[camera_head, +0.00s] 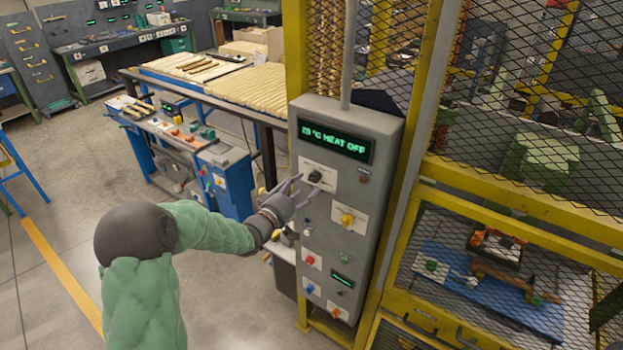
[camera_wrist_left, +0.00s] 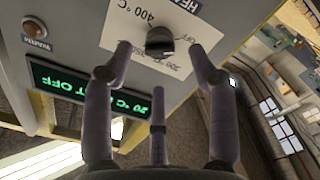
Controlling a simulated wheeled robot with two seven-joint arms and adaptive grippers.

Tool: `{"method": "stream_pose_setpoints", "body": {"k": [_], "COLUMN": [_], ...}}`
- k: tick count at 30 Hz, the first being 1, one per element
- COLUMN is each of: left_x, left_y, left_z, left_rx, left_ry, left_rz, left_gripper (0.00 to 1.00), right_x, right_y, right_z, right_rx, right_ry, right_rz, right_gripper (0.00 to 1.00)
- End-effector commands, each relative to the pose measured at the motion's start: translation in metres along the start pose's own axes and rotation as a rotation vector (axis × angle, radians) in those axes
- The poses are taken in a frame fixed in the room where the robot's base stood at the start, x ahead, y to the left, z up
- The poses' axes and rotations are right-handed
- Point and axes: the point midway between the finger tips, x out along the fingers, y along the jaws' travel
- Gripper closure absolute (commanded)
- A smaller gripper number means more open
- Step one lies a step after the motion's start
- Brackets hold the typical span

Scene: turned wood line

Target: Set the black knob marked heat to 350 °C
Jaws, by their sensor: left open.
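The black heat knob (camera_head: 315,176) sits on a white scale plate (camera_head: 328,184) high on a grey control cabinet (camera_head: 338,113). The green display (camera_head: 335,142) above it appears to read 20 °C HEAT OFF. My left gripper (camera_head: 306,185) is open in front of the plate, its fingers pointing at the knob. In the left wrist view the knob (camera_wrist_left: 160,40) lies between the spread fingertips (camera_wrist_left: 159,46), with no clear contact. The plate there shows 400 °C and OFF; other marks are partly covered. The knob's pointer is too unclear to read. My right gripper is out of view.
Below the plate are a yellow knob (camera_head: 347,219), a red knob (camera_head: 309,260) and a small green display (camera_head: 343,280). A brown button (camera_head: 363,178) sits right of the heat knob. A yellow mesh cage (camera_head: 520,180) stands to the right. Open floor lies left.

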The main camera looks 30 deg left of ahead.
Motion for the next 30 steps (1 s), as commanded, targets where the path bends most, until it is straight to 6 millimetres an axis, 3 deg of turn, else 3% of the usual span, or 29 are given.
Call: {"method": "stream_pose_setpoints", "body": {"k": [3, 9, 21, 23, 27, 28, 30], "left_x": [0.020, 0.041, 0.048, 0.048, 0.048, 0.048, 0.048], "left_y": [0.001, 0.001, 0.000, 0.000, 0.000, 0.000, 0.000], "left_z": [0.000, 0.000, 0.000, 0.000, 0.000, 0.000, 0.000], "left_rx": [-0.001, 0.000, 0.000, 0.000, 0.000, 0.000, 0.000], "left_ry": [-0.002, -0.001, 0.000, 0.000, 0.000, 0.000, 0.000], "left_rz": [0.001, 0.000, -0.001, -0.001, -0.001, -0.001, -0.001], "left_gripper": [0.42, 0.42, 0.42, 0.53, 0.93, 0.98, 0.98], "right_x": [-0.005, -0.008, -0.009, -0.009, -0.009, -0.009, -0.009], "right_y": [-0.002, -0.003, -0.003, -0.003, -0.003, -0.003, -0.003], "right_z": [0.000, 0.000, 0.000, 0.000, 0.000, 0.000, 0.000], "right_rx": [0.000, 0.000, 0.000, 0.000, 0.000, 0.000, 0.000], "right_ry": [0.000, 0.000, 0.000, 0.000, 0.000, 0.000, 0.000], "right_rz": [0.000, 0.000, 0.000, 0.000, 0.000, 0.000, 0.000], "right_gripper": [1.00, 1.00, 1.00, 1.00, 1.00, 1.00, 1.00]}}
